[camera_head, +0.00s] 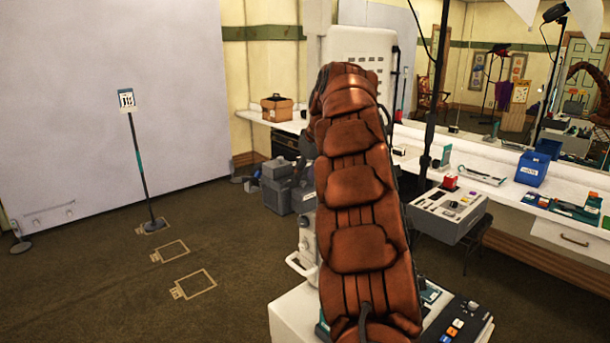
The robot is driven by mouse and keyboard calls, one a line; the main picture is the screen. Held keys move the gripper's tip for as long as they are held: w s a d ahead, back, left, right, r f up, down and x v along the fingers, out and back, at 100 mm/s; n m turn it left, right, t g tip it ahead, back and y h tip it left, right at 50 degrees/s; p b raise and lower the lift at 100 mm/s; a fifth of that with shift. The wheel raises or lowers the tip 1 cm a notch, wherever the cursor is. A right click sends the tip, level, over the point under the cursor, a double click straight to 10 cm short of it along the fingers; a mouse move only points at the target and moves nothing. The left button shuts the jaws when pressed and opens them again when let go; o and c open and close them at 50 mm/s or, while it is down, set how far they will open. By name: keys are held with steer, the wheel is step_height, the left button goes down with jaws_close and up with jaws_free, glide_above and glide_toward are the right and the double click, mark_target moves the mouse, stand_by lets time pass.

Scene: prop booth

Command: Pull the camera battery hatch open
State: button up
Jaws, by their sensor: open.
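My brown, segmented arm rises through the middle of the view and bends away at its top. The end of the arm is hidden behind its own links, so my gripper does not show. I cannot make out a camera battery hatch. A tall white housing (362,45) with a slotted panel stands behind the top of my arm, and the arm covers its lower part. I cannot tell whether it is the camera or whether it bears the hatch.
A grey control console (449,210) stands right of my arm. A white counter (485,190) carries a blue bin (532,168) and small items. Grey cases (277,187) stand left of my arm. A sign stand (137,158) is farther left. Taped carpet there is mostly clear.

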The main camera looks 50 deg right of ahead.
steer(key=shift+w+f, duration=0.15)
steer(key=shift+f, duration=0.1)
steer(key=shift+c, duration=0.5)
jaws_close()
